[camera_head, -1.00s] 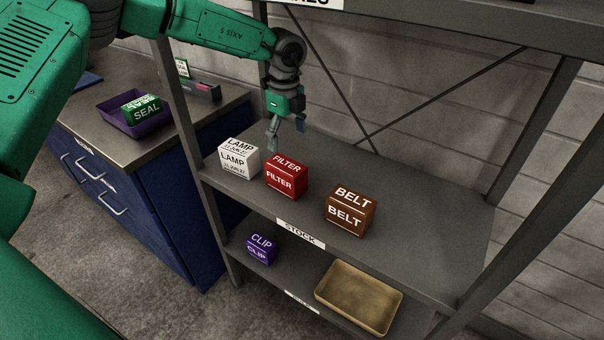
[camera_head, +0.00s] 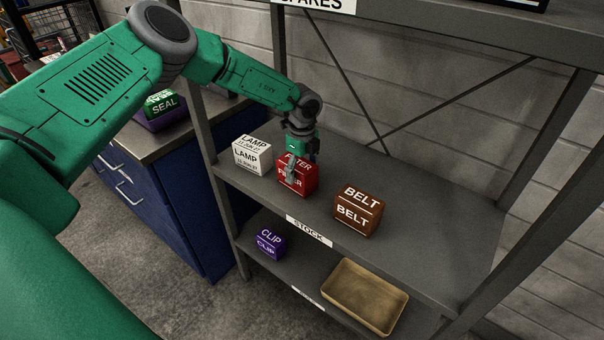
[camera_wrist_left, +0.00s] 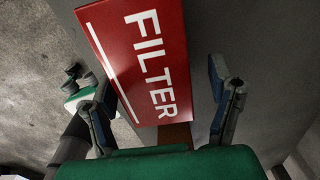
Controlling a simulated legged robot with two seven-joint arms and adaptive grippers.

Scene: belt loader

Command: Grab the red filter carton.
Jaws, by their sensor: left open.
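The red filter carton (camera_head: 306,180) stands on the shelf marked STOCK, between the white lamp carton (camera_head: 250,157) and the brown belt carton (camera_head: 358,209). My left gripper (camera_head: 292,172) is over the filter carton, and its fingers hide part of the lettering. In the left wrist view, the filter carton's red face (camera_wrist_left: 148,50) lies ahead, with the open fingers (camera_wrist_left: 160,108) spread to either side of its near end. Whether a finger touches the carton I cannot tell. My right gripper is not in view.
A purple clip carton (camera_head: 266,243) and a tan tray (camera_head: 364,296) are on the lower shelf. The shelf's left upright (camera_head: 203,125) stands near my arm. A blue cabinet (camera_head: 180,200) with a seal carton (camera_head: 163,104) is at left. The shelf right of the belt carton is clear.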

